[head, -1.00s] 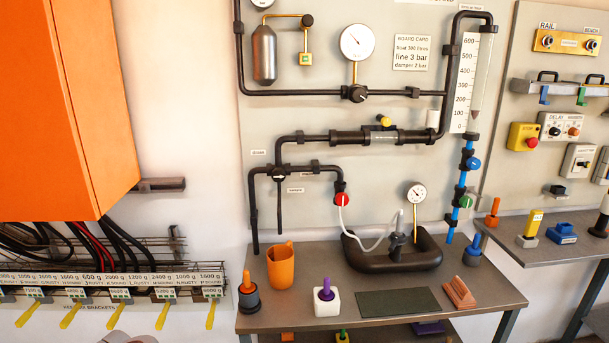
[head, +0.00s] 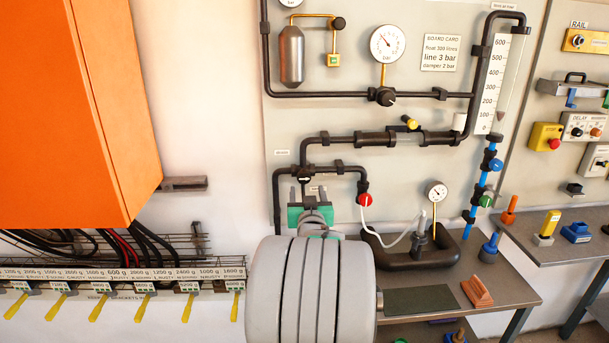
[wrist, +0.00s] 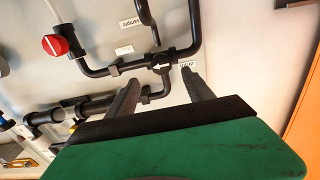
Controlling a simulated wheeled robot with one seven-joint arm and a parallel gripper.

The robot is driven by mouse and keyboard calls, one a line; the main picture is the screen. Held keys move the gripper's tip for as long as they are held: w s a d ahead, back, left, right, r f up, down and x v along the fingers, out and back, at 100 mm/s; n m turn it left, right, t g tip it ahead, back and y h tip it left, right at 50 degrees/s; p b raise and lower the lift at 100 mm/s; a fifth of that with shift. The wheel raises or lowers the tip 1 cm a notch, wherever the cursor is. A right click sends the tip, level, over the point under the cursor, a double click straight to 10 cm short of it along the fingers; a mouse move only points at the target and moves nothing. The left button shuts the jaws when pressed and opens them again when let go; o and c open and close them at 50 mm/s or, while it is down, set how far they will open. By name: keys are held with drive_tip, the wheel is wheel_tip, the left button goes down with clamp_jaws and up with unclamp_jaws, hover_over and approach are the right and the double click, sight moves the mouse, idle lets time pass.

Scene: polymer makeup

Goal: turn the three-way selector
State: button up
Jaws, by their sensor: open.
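The three-way selector (head: 304,172) is a small dark knob at the pipe junction on the grey board, left of the red valve handle. It shows in the wrist view (wrist: 160,62) with a white pointer mark on its face. My gripper (head: 307,192) is in front of the board, just below the selector in the head view. In the wrist view my gripper (wrist: 163,77) is open, its two dark fingers apart and empty, with the selector showing between and beyond the tips. I cannot tell how much gap remains in depth.
The red valve handle (head: 364,200) sits close to the right of my gripper, with a white hose leading to the dark base (head: 395,254). Dark pipes surround the selector. An orange cabinet (head: 75,110) juts out at left. My arm hides the bench's left part.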

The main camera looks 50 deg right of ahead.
sight(304, 179)
drive_tip(key=p+x, duration=0.2)
drive_tip(key=x, duration=0.5)
drive_tip(key=shift+w, duration=0.25)
clamp_jaws()
